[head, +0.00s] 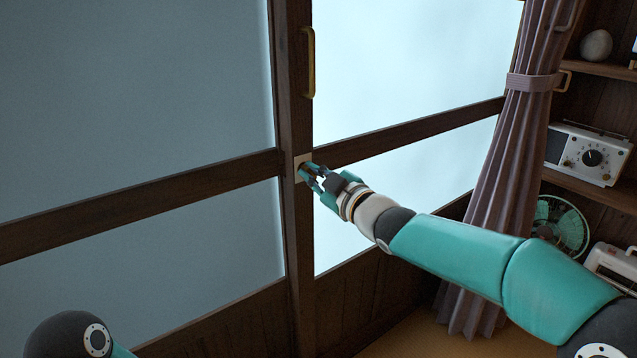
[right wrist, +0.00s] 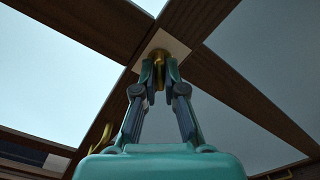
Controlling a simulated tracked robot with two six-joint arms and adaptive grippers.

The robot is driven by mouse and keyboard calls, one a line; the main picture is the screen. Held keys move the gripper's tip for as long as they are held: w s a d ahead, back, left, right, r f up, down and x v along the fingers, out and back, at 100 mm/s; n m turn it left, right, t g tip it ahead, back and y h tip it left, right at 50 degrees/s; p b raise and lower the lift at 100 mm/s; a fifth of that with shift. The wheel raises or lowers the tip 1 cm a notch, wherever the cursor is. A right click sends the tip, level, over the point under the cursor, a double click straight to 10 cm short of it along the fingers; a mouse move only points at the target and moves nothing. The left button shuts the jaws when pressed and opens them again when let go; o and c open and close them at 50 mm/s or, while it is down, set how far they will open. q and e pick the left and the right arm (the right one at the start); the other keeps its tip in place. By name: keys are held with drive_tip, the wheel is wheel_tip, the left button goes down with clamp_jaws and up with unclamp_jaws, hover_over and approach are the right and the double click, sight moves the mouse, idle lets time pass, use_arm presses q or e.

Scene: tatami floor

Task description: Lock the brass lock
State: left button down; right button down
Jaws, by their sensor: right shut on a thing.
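The brass lock (right wrist: 159,56) sits on a pale square plate (right wrist: 170,45) on the dark wooden door stile. In the head view the plate (head: 298,160) shows where the stile meets the cross rail, and my gripper mostly hides the lock there. My right gripper (head: 309,171) reaches the plate from the right. In the right wrist view its two fingertips (right wrist: 160,72) are shut on the brass lock's knob, one on each side. The knob's turned angle cannot be told. My left gripper is out of view; only part of my left arm shows at the bottom left.
A brass pull handle (head: 309,62) stands on the stile above the lock. Frosted panes (head: 130,80) lie either side. A tied curtain (head: 515,150) hangs at the right, before shelves with a radio (head: 588,155) and a green fan (head: 562,225).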

drive_tip(key=n+b, duration=0.3)
drive_tip(key=n, duration=0.2)
drive_tip(key=shift+n, duration=0.3)
drive_tip(key=n+b, duration=0.1)
drive_tip(key=n, duration=0.3)
drive_tip(key=shift+n+b, duration=0.4)
drive_tip(key=shift+a+f, duration=0.1)
drive_tip(key=c, duration=1.4)
unclamp_jaws()
drive_tip(key=shift+f, duration=0.1)
drive_tip(key=shift+o, duration=0.7)
drive_tip(key=v, duration=1.2)
